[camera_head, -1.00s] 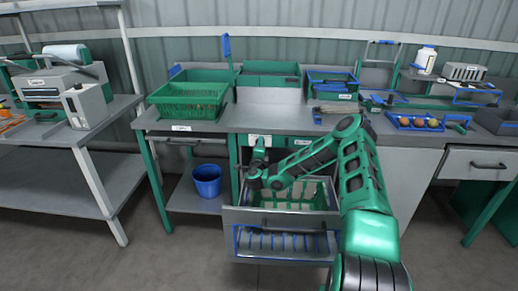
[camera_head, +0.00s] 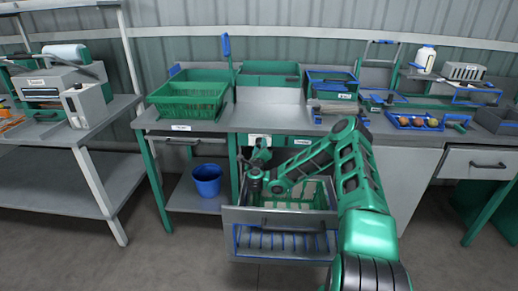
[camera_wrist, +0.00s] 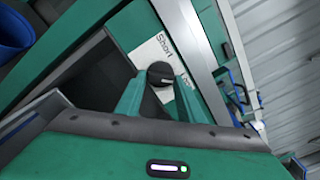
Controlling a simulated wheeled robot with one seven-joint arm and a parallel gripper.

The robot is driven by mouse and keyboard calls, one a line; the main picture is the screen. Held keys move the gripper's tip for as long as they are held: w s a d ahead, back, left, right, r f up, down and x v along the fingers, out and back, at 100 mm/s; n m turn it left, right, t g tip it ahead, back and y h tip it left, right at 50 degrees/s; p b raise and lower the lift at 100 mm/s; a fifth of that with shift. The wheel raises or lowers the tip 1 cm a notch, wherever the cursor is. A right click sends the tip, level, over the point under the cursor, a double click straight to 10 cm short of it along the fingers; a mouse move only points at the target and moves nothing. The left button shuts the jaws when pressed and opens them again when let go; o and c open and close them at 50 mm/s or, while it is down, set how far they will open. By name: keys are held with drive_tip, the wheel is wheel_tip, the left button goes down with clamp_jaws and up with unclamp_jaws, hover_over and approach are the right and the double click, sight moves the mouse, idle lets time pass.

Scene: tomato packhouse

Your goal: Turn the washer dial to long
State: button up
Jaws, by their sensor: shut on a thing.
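The washer dial (camera_wrist: 159,73) is a round black knob on a white label plate in the wrist view. The word "Short" shows on the plate, and a second word beside the knob is partly hidden by my finger. My gripper (camera_wrist: 158,92) has its two green fingers on either side of the knob, shut on it. In the head view my gripper (camera_head: 256,160) is at the washer front under the counter, by the white label plate (camera_head: 260,139). The dial itself is hidden there by my gripper.
An open drawer (camera_head: 280,220) with a green basket inside sits below my arm. A blue bucket (camera_head: 207,180) stands on the shelf to the left. Green crates (camera_head: 188,112) and a tray of tomatoes (camera_head: 416,128) stand on the counter above.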

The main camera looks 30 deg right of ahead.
drive_tip(key=shift+f, duration=0.1)
idle(0.3)
drive_tip(key=o, duration=1)
drive_tip(key=shift+v, duration=3.6)
drive_tip(key=shift+a, duration=0.1)
